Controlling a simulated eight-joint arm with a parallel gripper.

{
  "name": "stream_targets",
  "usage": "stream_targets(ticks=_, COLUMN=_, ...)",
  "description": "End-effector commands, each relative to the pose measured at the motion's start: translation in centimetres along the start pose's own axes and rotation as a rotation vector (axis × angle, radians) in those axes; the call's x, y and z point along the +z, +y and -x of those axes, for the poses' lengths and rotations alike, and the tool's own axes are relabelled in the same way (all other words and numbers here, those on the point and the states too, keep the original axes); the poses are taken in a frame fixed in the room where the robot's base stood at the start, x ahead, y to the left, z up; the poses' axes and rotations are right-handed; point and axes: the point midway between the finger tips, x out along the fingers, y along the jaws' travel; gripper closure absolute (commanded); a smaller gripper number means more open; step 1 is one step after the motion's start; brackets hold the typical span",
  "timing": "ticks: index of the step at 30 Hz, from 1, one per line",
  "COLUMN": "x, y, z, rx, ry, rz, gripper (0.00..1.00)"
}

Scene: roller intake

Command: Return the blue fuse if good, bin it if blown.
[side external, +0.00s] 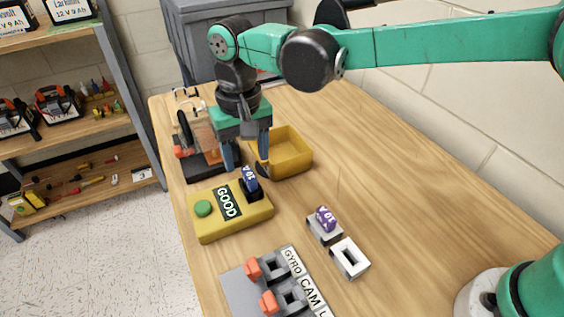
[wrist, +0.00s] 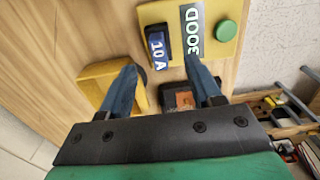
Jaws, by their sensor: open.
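The blue fuse (side external: 250,180), marked 10 A, stands in the black socket of the yellow tester (side external: 236,229). The tester's display reads GOOD (side external: 228,201), and a green button (side external: 203,208) sits beside it. In the wrist view the blue fuse (wrist: 157,50) shows ahead of my fingers, with the GOOD display (wrist: 193,32) to its right. My gripper (side external: 248,165) is open and empty, above and behind the fuse, near the yellow bin (side external: 290,165). Its two blue fingers (wrist: 166,80) are spread wide apart in the wrist view.
A purple fuse (side external: 325,218) stands in a holder, next to an empty white-topped holder (side external: 349,258). A grey panel with orange levers and GYRO and CAM labels (side external: 265,285) is in front. A black-based device (side external: 200,165) stands behind the tester. The table's right side is clear.

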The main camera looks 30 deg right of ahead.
Motion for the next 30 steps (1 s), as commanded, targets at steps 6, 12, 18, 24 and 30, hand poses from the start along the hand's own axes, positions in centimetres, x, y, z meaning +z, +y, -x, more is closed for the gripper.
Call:
stream_targets(ticks=6, x=0.0, y=0.0, z=-3.1, rx=-0.001, ry=0.001, rz=0.000, gripper=0.42)
stream_targets(ticks=12, x=0.0, y=0.1, z=-4.6, rx=-0.001, ry=0.002, rz=0.000, gripper=0.42)
stream_targets(ticks=18, x=0.0, y=0.1, z=-4.7, rx=-0.001, ry=0.002, rz=0.000, gripper=0.42)
stream_targets(ticks=24, x=0.0, y=0.1, z=-4.7, rx=-0.001, ry=0.003, rz=0.000, gripper=0.90)
stream_targets(ticks=30, x=0.0, y=0.1, z=-4.7, rx=-0.001, ry=0.003, rz=0.000, gripper=1.00)
